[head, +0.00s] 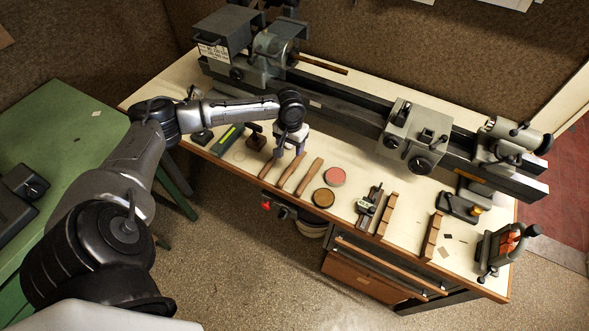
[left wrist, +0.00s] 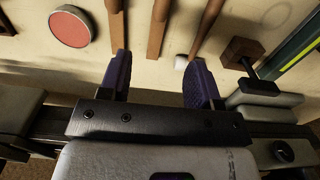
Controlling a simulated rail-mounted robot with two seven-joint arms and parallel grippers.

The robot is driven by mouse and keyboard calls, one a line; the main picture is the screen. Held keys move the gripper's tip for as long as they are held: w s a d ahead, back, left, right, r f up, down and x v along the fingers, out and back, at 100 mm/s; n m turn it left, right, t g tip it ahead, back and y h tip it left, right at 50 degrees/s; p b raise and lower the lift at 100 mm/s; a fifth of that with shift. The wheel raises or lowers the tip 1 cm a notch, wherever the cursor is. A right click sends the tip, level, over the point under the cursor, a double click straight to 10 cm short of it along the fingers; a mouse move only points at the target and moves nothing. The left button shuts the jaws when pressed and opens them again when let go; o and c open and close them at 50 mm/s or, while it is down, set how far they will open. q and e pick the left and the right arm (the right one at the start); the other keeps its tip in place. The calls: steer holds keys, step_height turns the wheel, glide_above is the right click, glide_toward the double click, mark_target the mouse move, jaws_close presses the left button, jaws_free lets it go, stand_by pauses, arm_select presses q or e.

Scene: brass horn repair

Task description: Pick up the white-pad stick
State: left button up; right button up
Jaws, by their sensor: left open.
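Several slim brown wooden sticks lie side by side near the bench's front edge. A small white pad (left wrist: 181,62) shows in the left wrist view, at the end of the right-hand stick (left wrist: 208,25) there, close to the right finger. In the head view this appears to be the leftmost stick (head: 267,171); its pad is hidden by my gripper. The middle stick (left wrist: 157,28) ends between the fingers, and another stick (left wrist: 115,22) runs behind the left finger. My left gripper (head: 288,152) is open and empty over the sticks' far ends; its fingers (left wrist: 160,78) are apart. My right gripper is not in view.
A red round tin (head: 335,177) and a brown round tin (head: 324,198) sit right of the sticks. A dark wooden block (head: 255,137) stands left of my gripper. The lathe bed (head: 350,112) runs behind. Notched wooden blocks (head: 387,214) lie farther right.

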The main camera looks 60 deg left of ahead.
mark_target(291, 166)
arm_select(q)
step_height(291, 166, down, 13)
steer(key=shift+f+b, duration=0.1)
steer(key=shift+b, duration=0.65)
steer(key=c, duration=1)
